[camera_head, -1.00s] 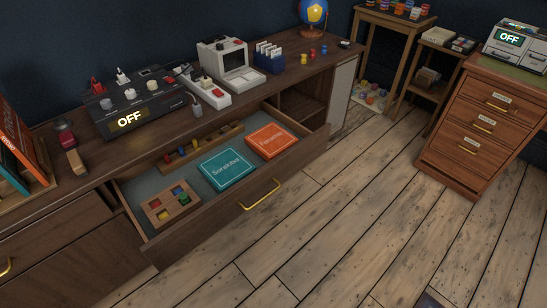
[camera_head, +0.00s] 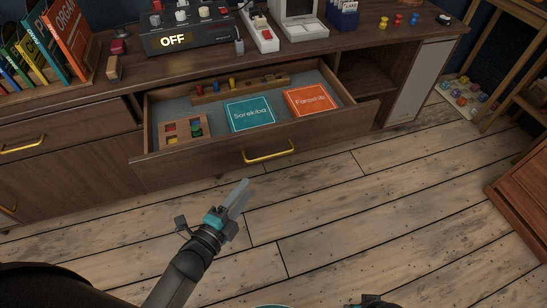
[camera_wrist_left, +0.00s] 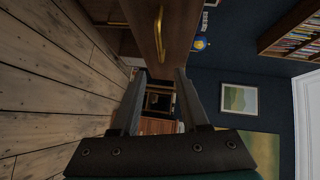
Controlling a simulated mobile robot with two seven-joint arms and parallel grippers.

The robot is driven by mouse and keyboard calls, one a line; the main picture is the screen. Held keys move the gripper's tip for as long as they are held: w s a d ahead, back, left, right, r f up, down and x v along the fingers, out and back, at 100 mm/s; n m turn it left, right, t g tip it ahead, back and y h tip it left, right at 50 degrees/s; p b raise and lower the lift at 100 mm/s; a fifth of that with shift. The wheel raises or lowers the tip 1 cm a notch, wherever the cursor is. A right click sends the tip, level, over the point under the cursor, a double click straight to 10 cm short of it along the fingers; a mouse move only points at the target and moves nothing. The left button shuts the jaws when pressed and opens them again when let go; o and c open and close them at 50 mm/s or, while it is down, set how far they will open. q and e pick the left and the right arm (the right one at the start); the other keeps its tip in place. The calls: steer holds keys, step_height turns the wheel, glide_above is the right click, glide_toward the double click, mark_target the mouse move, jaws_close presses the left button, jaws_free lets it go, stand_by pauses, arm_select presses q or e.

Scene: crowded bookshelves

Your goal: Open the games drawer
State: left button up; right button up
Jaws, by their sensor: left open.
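The games drawer (camera_head: 215,167) is pulled out of the long wooden sideboard. Inside lie a teal box (camera_head: 249,114), an orange box (camera_head: 310,101), a wooden tray with coloured pieces (camera_head: 186,132) and a wooden rack of pegs (camera_head: 240,88). Its brass handle (camera_head: 268,154) is free. My left gripper (camera_head: 240,192) is below and left of the handle in the head view, apart from it. In the left wrist view its jaws (camera_wrist_left: 160,74) are open and empty, with the brass handle (camera_wrist_left: 159,35) beyond the fingertips.
On the sideboard top are a control box reading OFF (camera_head: 185,36), a book rack (camera_head: 45,88) and small items. A closed drawer with a brass handle (camera_head: 22,145) is at left. The plank floor (camera_head: 350,220) in front is clear. A wooden cabinet (camera_head: 520,200) stands at right.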

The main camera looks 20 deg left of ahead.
mark_target(270, 155)
arm_select(q)
steer(key=shift+b+x, duration=2.65)
steer(key=shift+x, duration=4.85)
arm_select(e)
steer(key=w+r+t, duration=0.1)
steer(key=w+r, duration=0.2)
steer(key=r, duration=0.7)
steer(key=shift+w+a+r+t, duration=0.25)
steer(key=shift+a+r+t, duration=0.1)
steer(key=shift+r+t, duration=0.05)
arm_select(q)
steer(key=shift+a, duration=0.15)
steer(key=shift+c, duration=0.4)
jaws_close()
